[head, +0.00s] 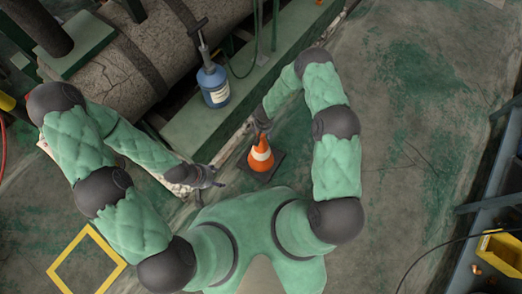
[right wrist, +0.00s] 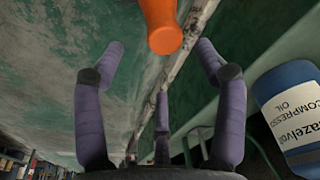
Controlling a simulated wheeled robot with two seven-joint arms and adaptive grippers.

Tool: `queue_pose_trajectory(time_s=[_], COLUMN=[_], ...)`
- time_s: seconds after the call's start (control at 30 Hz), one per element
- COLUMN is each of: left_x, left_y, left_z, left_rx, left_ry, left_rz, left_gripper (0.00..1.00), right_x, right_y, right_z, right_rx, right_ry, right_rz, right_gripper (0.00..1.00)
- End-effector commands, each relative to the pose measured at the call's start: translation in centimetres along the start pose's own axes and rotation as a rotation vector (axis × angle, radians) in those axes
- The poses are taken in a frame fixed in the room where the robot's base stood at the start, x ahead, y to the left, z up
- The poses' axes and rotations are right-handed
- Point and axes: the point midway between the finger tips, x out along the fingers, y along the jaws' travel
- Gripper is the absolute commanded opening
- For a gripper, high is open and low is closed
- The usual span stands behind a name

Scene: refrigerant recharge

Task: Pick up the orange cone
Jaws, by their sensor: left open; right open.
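The orange cone (head: 262,158) has a white band and a dark square base and stands upright on the floor. My right gripper (head: 262,129) is at the cone's top in the head view. In the right wrist view the cone's rounded orange tip (right wrist: 164,38) lies between the spread purple fingers of my right gripper (right wrist: 160,52), with clear gaps on both sides. The rest of the cone is cut off there. My left gripper (head: 215,178) is open and empty, left of the cone and apart from it.
A blue and white compressor oil bottle (head: 213,86), also in the right wrist view (right wrist: 290,115), stands on a green ledge (head: 190,128). A large pipe (head: 130,60) lies behind. A yellow bin (head: 500,252) is at the lower right.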

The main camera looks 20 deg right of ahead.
Motion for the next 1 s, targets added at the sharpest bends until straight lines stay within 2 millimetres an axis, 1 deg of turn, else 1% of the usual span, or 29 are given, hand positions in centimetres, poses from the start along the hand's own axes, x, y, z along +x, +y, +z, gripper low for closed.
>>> queue_pose_trajectory(time_s=[0.03, 0.1, 0.2, 0.37, 0.47, 0.6, 0.7, 0.8, 0.97, 1.0], left_x=[0.6, 1.0, 1.3, 1.7, 2.3, 3.5, 3.9, 4.0, 3.9, 3.9], left_y=[-0.2, -0.3, -0.5, -0.6, -0.8, -1.2, -1.4, -1.4, -1.4, -1.4], left_z=[0.0, 0.0, 0.0, -0.1, -0.1, -0.1, -0.1, -0.1, -0.1, -0.1], left_rx=[0.000, 0.000, 0.001, 0.001, 0.001, 0.001, 0.001, 0.001, 0.001, 0.001], left_ry=[0.000, 0.000, 0.000, 0.000, 0.000, 0.000, 0.000, -0.001, 0.000, 0.000], left_rz=[0.000, 0.000, 0.000, 0.000, 0.000, 0.000, 0.000, 0.000, 0.000, 0.000], left_gripper=[0.64, 0.64, 0.64, 0.64, 0.64, 0.64, 0.64, 0.64, 0.64, 0.64], right_x=[1.2, 2.2, 3.2, 3.9, 5.0, 7.0, 8.2, 8.5, 8.4, 8.3], right_y=[0.0, 0.0, 0.0, -0.1, -0.4, -0.7, -0.7, -0.7, -0.7, -0.7], right_z=[0.1, 0.0, 0.0, -0.1, 0.1, 0.1, 0.1, 0.0, 0.0, 0.0], right_rx=[0.001, 0.002, 0.002, 0.001, 0.001, 0.002, 0.002, 0.002, 0.002, 0.002], right_ry=[0.000, 0.001, 0.001, 0.002, 0.000, 0.000, 0.001, 0.002, 0.002, 0.002], right_rz=[0.000, 0.000, 0.000, 0.000, 0.000, 0.000, 0.001, 0.001, 0.001, 0.001], right_gripper=[0.72, 0.72, 0.72, 0.72, 0.72, 0.72, 0.72, 0.72, 0.72, 0.66])
